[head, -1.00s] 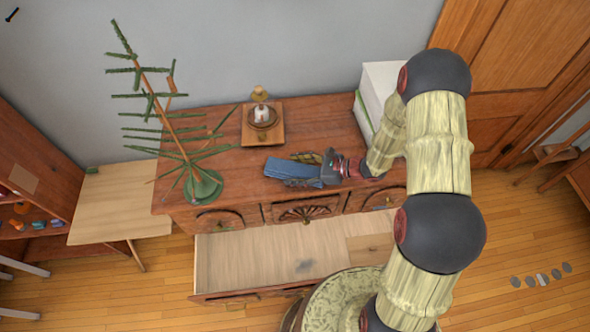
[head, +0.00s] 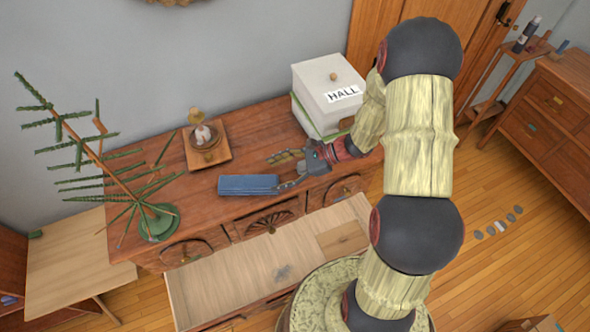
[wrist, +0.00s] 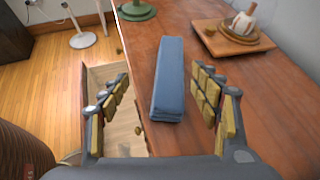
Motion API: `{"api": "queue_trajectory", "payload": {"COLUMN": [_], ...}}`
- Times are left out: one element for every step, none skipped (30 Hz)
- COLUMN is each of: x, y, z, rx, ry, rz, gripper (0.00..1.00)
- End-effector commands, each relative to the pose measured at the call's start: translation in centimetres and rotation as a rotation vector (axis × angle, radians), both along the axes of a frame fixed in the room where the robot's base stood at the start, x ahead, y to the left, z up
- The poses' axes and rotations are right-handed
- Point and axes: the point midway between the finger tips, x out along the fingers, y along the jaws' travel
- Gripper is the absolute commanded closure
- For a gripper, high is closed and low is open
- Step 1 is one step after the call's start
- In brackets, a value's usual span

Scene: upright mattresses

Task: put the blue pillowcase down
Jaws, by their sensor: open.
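The blue pillowcase (head: 248,185) is a folded, narrow block lying flat on the wooden dresser top near its front edge. It also shows in the wrist view (wrist: 170,80), lying lengthwise ahead of my gripper. My gripper (head: 283,168) is open at the pillowcase's right end in the head view. In the wrist view my gripper's padded fingers (wrist: 160,98) stand wide apart, one on each side of the pillowcase's near end, with gaps between.
The dresser (head: 190,203) has an open, mostly bare drawer (head: 235,285) below. A green-based twig tree (head: 155,222) stands left, a wooden tray (head: 207,158) with a candle behind, and a white box labelled HALL (head: 328,90) at back right. A low table (head: 70,260) stands left.

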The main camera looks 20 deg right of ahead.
Motion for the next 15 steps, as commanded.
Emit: {"api": "queue_trajectory", "payload": {"x": [-0.4, -0.9, -1.7, -2.3, -3.0, -3.9, -4.6, -5.3, -6.2, -6.9, -7.6, -8.5, -9.2, -9.8, -10.7], "y": [0.7, 1.2, 1.7, 2.1, 2.5, 2.8, 3.1, 3.3, 3.5, 3.6, 3.6, 3.6, 3.6, 3.5, 3.4], "z": [2.0, 3.0, 4.4, 5.5, 6.4, 7.7, 8.5, 9.4, 10.6, 11.3, 12.1, 13.1, 13.9, 14.6, 15.6], "rx": [-0.048, -0.08, -0.126, -0.162, -0.199, -0.249, -0.286, -0.323, -0.375, -0.415, -0.455, -0.507, -0.548, -0.591, -0.647], "ry": [-0.047, -0.074, -0.111, -0.141, -0.169, -0.209, -0.238, -0.269, -0.308, -0.338, -0.368, -0.408, -0.437, -0.468, -0.509], "rz": [0.068, 0.115, 0.181, 0.233, 0.282, 0.348, 0.398, 0.446, 0.508, 0.555, 0.599, 0.66, 0.704, 0.747, 0.804], "gripper": [0.37, 0.37, 0.37, 0.37, 0.37, 0.37, 0.37, 0.37, 0.37, 0.37, 0.37, 0.37, 0.37, 0.37, 0.37]}}
